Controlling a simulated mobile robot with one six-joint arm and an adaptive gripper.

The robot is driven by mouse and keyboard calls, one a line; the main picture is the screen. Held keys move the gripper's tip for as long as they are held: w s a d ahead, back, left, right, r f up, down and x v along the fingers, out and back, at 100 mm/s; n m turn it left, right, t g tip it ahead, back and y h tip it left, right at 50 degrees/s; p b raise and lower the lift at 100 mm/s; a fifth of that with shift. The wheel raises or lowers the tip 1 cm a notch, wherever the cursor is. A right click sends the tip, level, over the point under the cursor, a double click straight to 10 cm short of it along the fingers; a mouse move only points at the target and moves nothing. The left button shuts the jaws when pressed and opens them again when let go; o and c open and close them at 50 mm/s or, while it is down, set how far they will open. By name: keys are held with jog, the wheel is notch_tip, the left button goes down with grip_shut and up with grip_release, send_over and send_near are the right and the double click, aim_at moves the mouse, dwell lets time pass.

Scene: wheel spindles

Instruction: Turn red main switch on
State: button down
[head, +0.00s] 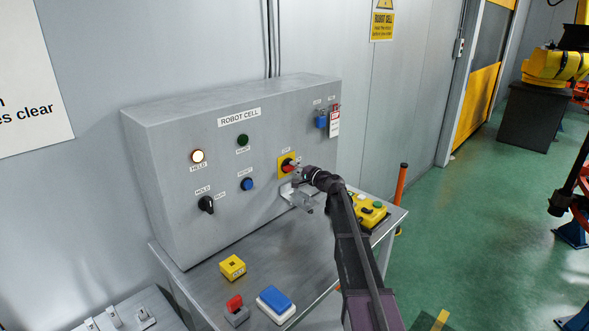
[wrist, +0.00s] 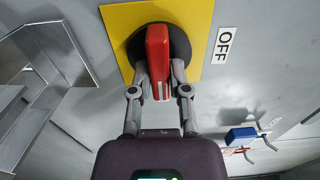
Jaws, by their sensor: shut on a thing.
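The red main switch (wrist: 157,48) is a red handle on a round black base over a yellow plate (wrist: 204,20). In the wrist view my gripper (wrist: 160,82) has one finger on each side of the red handle and is shut on it. The OFF label (wrist: 223,45) is beside the plate, to the right in the wrist view. In the head view the switch (head: 287,165) is on the right part of the grey ROBOT CELL box, partly hidden by my gripper (head: 295,173). I cannot tell the handle's exact angle.
The grey box (head: 225,215) has lamps, a blue button (head: 247,184) and a black HOLD knob (head: 206,204). A blue padlock and tag (head: 334,124) hang at its upper right. A yellow box (head: 232,267) and a yellow pendant (head: 368,211) are on the bench.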

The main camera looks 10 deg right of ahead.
dwell(0.3)
jog(key=c, duration=0.6)
grip_release()
jog(key=shift+w, duration=0.1)
jog(key=v, duration=1.2)
